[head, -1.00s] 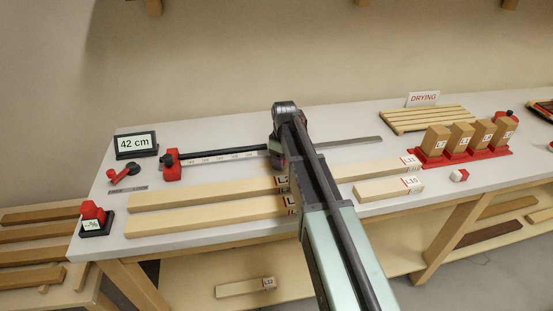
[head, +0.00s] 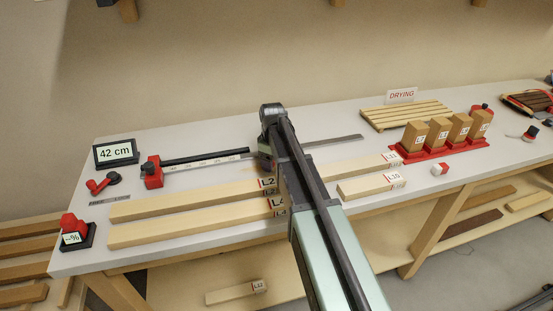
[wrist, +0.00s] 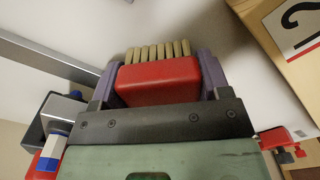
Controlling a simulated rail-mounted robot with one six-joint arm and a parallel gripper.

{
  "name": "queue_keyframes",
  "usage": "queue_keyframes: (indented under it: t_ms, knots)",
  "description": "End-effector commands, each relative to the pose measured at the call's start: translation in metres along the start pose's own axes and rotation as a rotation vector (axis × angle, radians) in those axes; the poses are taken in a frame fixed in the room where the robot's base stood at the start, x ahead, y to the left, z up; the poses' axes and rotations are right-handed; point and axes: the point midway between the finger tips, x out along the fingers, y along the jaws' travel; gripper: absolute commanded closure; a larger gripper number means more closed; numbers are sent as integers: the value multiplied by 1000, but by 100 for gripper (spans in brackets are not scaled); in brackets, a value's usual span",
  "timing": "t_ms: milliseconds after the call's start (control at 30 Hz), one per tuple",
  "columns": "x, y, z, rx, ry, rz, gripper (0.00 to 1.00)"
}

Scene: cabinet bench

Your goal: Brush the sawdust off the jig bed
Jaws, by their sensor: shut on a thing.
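My gripper (wrist: 160,78) is shut on a red brush (wrist: 158,82) with tan bristles, which shows between its two purple fingers in the wrist view. In the head view my arm hides most of the gripper and the brush. The jig bed (head: 205,163), with a black rail, a pale scale and a red stop block (head: 152,172), lies at the back left of the bench. My gripper is just right of the rail's visible end. A faint brownish patch shows beside it; I cannot tell if it is sawdust.
Long boards, one labelled L2 (head: 190,203), lie in front of the jig bed. A 42 cm display (head: 116,152) stands at the back left. A shorter board (head: 370,186), a red rack of upright blocks (head: 437,151) and a drying rack (head: 405,114) are to the right.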

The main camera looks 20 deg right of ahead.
Motion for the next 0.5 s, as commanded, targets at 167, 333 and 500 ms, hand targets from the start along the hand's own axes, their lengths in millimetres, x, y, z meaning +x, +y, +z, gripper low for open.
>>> queue_keyframes:
  t_ms: [167,333,500]
  knots:
    - [2,-14,-14,-2,1,-1,49]
    - [2,-16,-16,0,1,-1,52]
    - [1,-24,-24,-2,1,-1,52]
